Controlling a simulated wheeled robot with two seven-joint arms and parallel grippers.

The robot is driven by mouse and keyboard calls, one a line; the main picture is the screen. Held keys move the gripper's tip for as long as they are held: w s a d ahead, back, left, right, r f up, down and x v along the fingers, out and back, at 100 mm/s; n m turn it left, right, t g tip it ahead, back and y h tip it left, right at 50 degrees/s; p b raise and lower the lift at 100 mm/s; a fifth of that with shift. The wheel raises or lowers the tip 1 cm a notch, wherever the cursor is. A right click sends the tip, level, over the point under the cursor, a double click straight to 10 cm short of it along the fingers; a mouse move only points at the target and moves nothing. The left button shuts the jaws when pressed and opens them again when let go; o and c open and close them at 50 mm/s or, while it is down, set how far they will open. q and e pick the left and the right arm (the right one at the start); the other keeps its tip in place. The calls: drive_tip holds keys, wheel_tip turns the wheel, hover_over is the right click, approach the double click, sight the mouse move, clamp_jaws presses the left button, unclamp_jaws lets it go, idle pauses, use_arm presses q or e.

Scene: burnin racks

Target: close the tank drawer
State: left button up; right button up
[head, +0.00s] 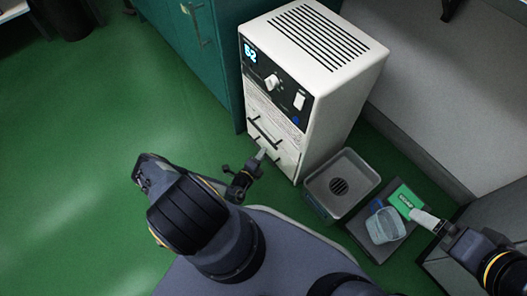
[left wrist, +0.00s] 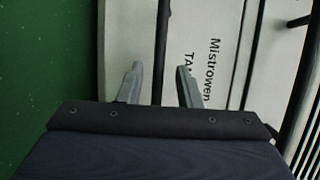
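The white machine (head: 338,95) stands against the teal cabinet, with black bar handles on its front. The tank drawer front (head: 286,160) is low on the machine; how far it stands out is hard to tell. In the left wrist view the drawer front (left wrist: 207,20) carries the printing "Mistrowen TA…". My left gripper (head: 262,153) is at the lower handle. In the left wrist view its fingers (left wrist: 160,68) stand apart, with a black handle bar (left wrist: 162,35) running between them. My right gripper (head: 414,213) is over the green card at the right; its finger gap is unclear.
A grey bin with a drain (head: 318,205) stands on the floor right of the machine. Beside it, a dark mat (head: 383,252) bears a clear blue container (head: 384,227) and a green card (head: 405,197). Green floor (head: 90,150) is clear at left.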

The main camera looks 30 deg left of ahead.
use_arm(q)
drive_tip(key=shift+s+r+p, duration=0.2)
drive_tip(key=shift+s+p, duration=0.1)
drive_tip(key=shift+s, duration=1.1)
drive_tip(key=shift+s+r+p, duration=0.15)
drive_tip(key=shift+s+p, duration=0.15)
drive_tip(key=shift+s, duration=1.05)
drive_tip(key=shift+r, duration=0.1)
